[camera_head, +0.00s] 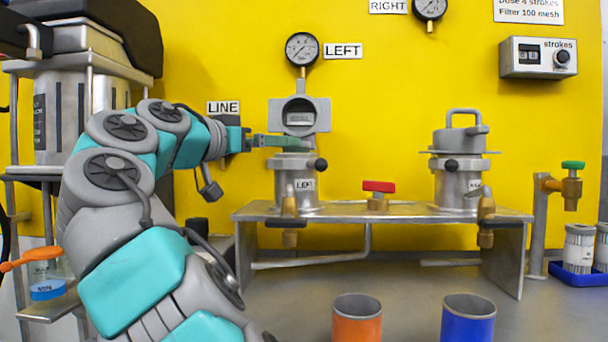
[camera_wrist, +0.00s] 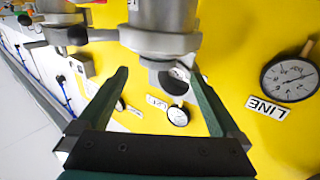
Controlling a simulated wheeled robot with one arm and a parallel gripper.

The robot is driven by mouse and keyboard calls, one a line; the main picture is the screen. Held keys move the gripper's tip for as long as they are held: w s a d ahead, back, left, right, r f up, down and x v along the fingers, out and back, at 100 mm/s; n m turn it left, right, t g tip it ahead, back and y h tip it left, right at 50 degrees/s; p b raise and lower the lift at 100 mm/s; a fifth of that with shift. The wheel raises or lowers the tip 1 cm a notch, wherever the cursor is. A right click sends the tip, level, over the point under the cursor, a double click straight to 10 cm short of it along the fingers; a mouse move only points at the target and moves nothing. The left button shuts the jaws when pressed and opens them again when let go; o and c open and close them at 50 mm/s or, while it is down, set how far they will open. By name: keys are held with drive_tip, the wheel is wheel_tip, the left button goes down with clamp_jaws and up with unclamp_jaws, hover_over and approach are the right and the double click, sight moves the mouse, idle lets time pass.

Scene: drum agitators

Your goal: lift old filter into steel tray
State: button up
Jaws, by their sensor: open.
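My gripper (camera_head: 285,142) is open and reaches sideways at the mouth of the left housing (camera_head: 296,184), in front of its raised lid (camera_head: 299,115). In the wrist view, which looks upside down, the two green fingers of my gripper (camera_wrist: 159,74) stand apart with nothing held between them. The left housing (camera_wrist: 160,40) shows beyond the fingers. I cannot make out the old filter; the inside of the housing is hidden. I cannot identify a steel tray in either view.
The right housing (camera_head: 460,185) has its lid on. A red-handled valve (camera_head: 378,195) sits between the housings on the metal stand (camera_head: 400,211). Orange (camera_head: 357,322) and blue (camera_head: 468,322) cups stand in front. A blue tray (camera_head: 572,275) with white filters is at right.

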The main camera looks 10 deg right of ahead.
sight(305, 146)
drive_tip(key=x, duration=0.7)
drive_tip(key=shift+w+d+f, duration=0.1)
drive_tip(key=shift+d+f, duration=0.05)
drive_tip(key=shift+d, duration=0.3)
clamp_jaws()
idle(0.5)
